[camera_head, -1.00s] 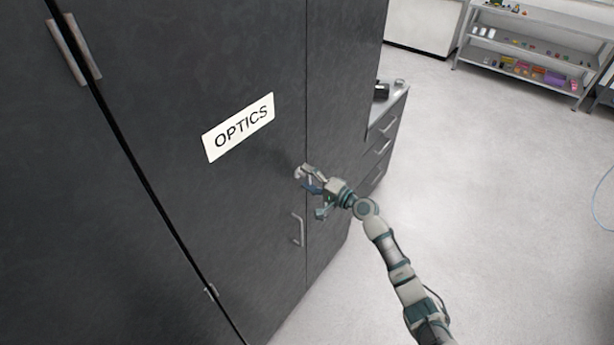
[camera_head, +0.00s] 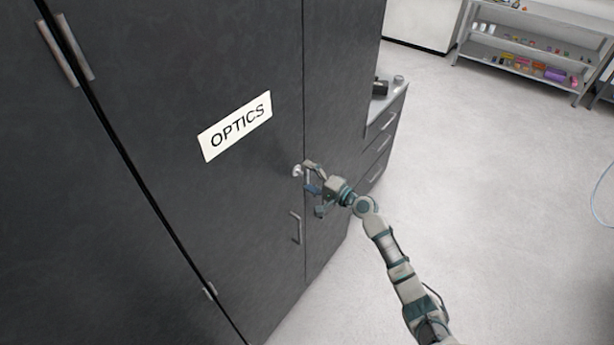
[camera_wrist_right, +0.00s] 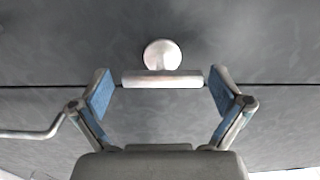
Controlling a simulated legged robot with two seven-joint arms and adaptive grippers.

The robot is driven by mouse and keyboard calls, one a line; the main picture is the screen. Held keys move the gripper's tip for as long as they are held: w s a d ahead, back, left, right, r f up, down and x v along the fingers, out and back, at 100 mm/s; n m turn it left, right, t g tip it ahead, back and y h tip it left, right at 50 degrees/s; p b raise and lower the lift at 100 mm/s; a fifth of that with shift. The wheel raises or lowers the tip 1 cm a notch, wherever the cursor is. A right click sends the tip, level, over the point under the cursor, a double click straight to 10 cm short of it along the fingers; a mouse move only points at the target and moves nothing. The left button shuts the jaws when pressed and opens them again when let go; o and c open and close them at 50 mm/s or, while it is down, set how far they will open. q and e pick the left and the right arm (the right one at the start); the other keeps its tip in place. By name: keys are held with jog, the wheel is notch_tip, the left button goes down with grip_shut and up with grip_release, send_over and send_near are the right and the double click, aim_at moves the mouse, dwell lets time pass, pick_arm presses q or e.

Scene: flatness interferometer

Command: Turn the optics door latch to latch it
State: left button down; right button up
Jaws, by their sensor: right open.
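The dark optics door (camera_head: 215,185) carries a white OPTICS label (camera_head: 235,126) and looks closed. The latch (camera_head: 297,171) is a pale round knob with a bar, near the door's right edge. In the right wrist view the latch knob (camera_wrist_right: 162,55) sits above its bar (camera_wrist_right: 162,79), which lies along the door seam. My right gripper (camera_head: 313,176) is at the latch. In the wrist view its blue-padded fingers (camera_wrist_right: 163,92) are open, one on each side of the bar, with small gaps at both ends. My left gripper is out of view.
A metal door handle (camera_head: 296,228) is below the latch; a bent handle also shows at the left of the wrist view (camera_wrist_right: 35,133). A drawer unit (camera_head: 384,135) stands beyond the cabinet. The floor to the right is clear, with a shelf rack (camera_head: 530,50) at the back.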

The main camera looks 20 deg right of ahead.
jog(key=v, duration=1.2)
jog(key=shift+w+f, duration=0.1)
jog(key=shift+f, duration=0.1)
